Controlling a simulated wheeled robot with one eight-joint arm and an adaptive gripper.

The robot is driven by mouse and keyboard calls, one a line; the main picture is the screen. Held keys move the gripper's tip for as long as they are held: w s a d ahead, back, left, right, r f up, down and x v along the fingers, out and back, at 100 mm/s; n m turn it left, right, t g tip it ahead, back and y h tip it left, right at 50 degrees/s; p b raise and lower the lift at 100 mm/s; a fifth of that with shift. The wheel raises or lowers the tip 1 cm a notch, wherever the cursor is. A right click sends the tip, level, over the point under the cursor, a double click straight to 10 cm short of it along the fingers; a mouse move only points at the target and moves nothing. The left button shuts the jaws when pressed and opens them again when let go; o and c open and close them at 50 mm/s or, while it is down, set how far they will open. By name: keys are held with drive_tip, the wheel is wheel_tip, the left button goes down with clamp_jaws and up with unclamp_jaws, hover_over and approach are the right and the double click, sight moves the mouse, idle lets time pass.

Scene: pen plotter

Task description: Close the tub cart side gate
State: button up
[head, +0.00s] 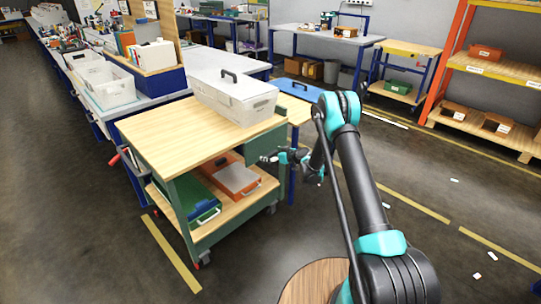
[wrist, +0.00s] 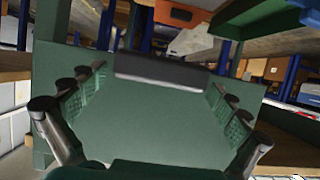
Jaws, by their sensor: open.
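The tub cart (head: 150,135) has a wooden top, a green frame and a lower shelf. A lidded white tub (head: 235,100) stands on its top. The side gate (head: 263,141) is a green panel at the cart's right end; I cannot tell its exact angle. In the wrist view the gate (wrist: 150,120) fills the middle, with a black bar handle (wrist: 170,71) at its far edge. My gripper (head: 268,158) is beside the gate. Its fingers (wrist: 157,80) are spread wide to either side of the panel, with nothing held. Whether they touch it is unclear.
An orange box (head: 234,177) and a green box (head: 195,203) lie on the cart's lower shelf. A long bench (head: 165,84) stands behind the cart.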

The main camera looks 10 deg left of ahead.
drive_tip(key=shift+w+a, duration=0.15)
drive_tip(key=c, duration=1.5)
drive_tip(key=shift+c, duration=0.2)
drive_tip(key=shift+d+h, duration=0.2)
drive_tip(key=shift+h, duration=0.1)
